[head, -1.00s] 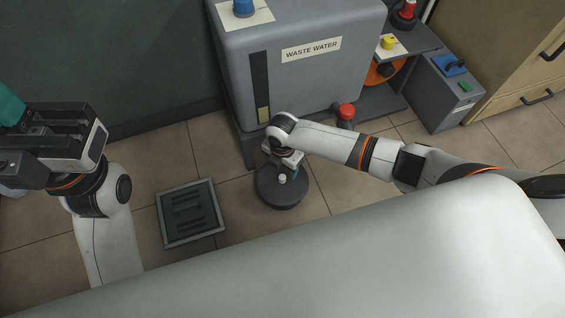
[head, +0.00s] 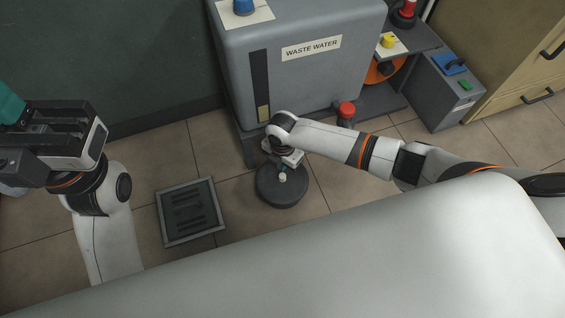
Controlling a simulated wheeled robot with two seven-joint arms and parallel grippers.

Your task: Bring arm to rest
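My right gripper (head: 283,166) points down over a dark round object (head: 282,190) with a small pale knob (head: 282,178) on top. Its wrist hides most of its fingers, so I cannot tell whether it is open or shut, or whether it touches the knob. My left gripper (head: 8,142) is at the left edge of the head view, pointing out of the picture. A teal part (head: 9,106) shows beside it. Its fingertips are cut off, so its opening cannot be judged.
A grey waste water tank (head: 305,75) stands just behind my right gripper, with a red-capped post (head: 346,110) at its foot. A floor grate (head: 190,212) lies left of the round object. A grey box (head: 447,92) and a tan cabinet (head: 515,75) stand at right.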

